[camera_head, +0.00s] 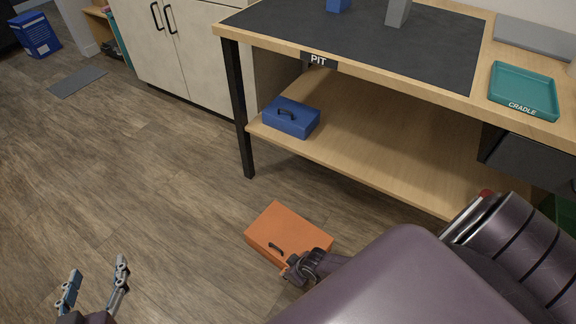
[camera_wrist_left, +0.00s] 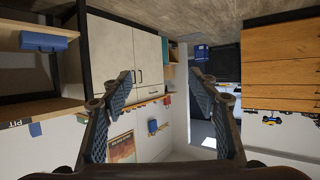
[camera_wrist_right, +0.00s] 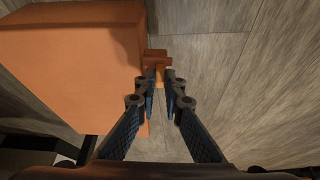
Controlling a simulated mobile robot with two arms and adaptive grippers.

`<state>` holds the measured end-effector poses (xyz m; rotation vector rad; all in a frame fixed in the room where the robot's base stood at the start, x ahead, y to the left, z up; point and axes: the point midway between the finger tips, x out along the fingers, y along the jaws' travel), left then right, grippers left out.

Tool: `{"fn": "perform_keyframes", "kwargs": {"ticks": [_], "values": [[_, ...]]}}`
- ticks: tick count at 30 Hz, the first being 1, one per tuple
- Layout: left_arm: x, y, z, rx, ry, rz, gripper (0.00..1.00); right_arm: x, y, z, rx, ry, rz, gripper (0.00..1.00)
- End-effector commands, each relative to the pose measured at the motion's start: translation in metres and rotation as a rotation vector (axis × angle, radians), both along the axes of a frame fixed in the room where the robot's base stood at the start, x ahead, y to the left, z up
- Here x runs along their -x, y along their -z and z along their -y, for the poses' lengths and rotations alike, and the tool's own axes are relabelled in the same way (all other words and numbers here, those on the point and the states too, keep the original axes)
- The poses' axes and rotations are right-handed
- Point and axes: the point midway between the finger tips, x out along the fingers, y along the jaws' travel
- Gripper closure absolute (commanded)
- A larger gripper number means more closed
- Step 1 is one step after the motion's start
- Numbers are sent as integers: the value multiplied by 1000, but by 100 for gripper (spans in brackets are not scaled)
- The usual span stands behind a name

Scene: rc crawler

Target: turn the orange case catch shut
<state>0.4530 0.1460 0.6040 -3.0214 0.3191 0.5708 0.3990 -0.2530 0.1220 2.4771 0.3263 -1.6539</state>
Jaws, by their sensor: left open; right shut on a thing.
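The orange case (camera_head: 288,232) lies on the wood floor in front of the workbench, with a dark handle on it. In the right wrist view the case (camera_wrist_right: 70,60) fills the upper left. Its orange catch (camera_wrist_right: 157,60) sticks out from the case's side. My right gripper (camera_wrist_right: 163,75) is at the catch, its fingertips close together on the catch's near part. In the head view my right gripper (camera_head: 292,272) is at the case's front edge. My left gripper (camera_head: 95,270) is open and empty over the floor at the lower left; its fingers also show in the left wrist view (camera_wrist_left: 163,78).
The workbench (camera_head: 350,70) stands behind the case, with a blue case (camera_head: 291,117) on its lower shelf (camera_head: 380,150). A teal tray (camera_head: 523,90) marked CRADLE is on top. A pale cabinet (camera_head: 180,50) and a blue box (camera_head: 35,35) are farther back.

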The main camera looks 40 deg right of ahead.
Motion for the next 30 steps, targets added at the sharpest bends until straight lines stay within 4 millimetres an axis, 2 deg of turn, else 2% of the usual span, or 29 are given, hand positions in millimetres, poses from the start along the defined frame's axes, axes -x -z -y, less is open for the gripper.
{"fn": "perform_keyframes", "kwargs": {"ticks": [6,18,19,24,30], "values": [[-5,-10,3,12,3,50,45,1,1,0,0,-39,-2,100],[-6,-12,3,14,3,57,45,1,1,0,2,-46,-3,100],[-6,-12,3,14,3,57,45,1,1,0,2,-46,-3,90],[-6,-12,3,13,3,56,45,1,0,0,1,-45,-2,74],[-6,-12,3,13,3,56,45,0,0,1,1,-44,-1,74]]}}
